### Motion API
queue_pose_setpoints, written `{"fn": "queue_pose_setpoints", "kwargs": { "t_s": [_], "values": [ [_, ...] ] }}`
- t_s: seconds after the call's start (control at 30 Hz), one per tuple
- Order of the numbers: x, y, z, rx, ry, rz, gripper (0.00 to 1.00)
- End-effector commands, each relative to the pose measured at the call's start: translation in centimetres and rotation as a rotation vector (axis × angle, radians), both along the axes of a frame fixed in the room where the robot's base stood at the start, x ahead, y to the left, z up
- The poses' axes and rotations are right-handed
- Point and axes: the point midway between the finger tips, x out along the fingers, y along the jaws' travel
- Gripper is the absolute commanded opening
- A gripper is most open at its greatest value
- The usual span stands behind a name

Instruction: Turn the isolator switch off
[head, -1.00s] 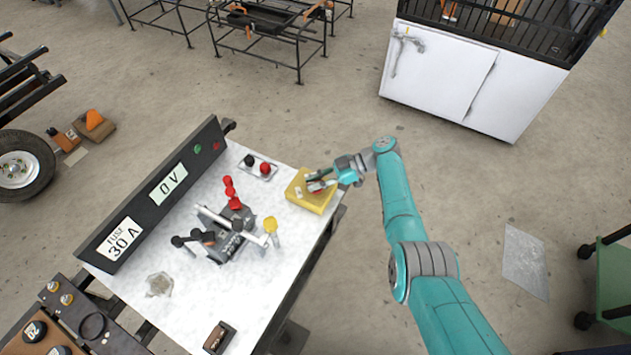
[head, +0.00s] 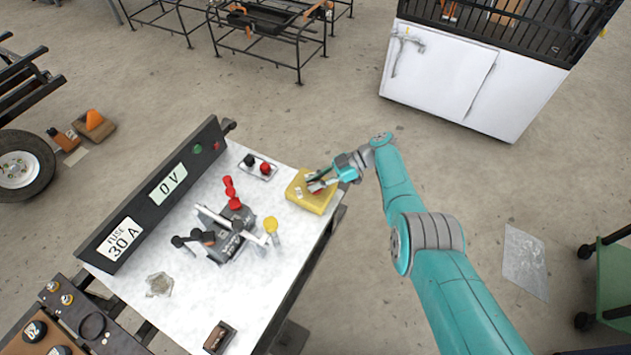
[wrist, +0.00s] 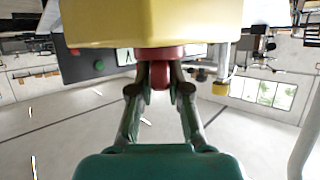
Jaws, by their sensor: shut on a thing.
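The isolator switch is a yellow box (head: 309,200) at the right end of the white bench top in the head view. The yellow box also fills the top of the wrist view (wrist: 150,22). Its red knob (wrist: 160,54) shows below the box in the wrist view, with a narrow red grip between my fingers. My gripper (wrist: 160,88) is shut on this red knob. In the head view my gripper (head: 318,184) is at the box, and it hides most of the knob. I cannot read the knob's position marks.
A black panel (head: 155,195) reading "0 V" and "FUSE 30 A" stands along the bench's back. A lever mechanism (head: 232,238) with red and yellow knobs is left of the box. A plate with a black and a red terminal (head: 257,166) is nearby.

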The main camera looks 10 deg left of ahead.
Motion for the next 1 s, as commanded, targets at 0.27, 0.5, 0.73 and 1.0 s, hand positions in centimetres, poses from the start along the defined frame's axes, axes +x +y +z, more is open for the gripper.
{"fn": "queue_pose_setpoints", "kwargs": {
  "t_s": [0.27, 0.5, 0.73, 1.0],
  "values": [
    [-0.1, 0.0, -0.2, -0.003, 0.002, 0.0, 0.42],
    [-0.1, 0.0, -0.1, -0.001, 0.001, 0.001, 0.42],
    [0.0, 0.0, 0.6, 0.0, -0.002, -0.001, 0.42],
    [-0.1, 0.0, 2.9, 0.0, -0.002, 0.001, 0.42]
  ]
}}
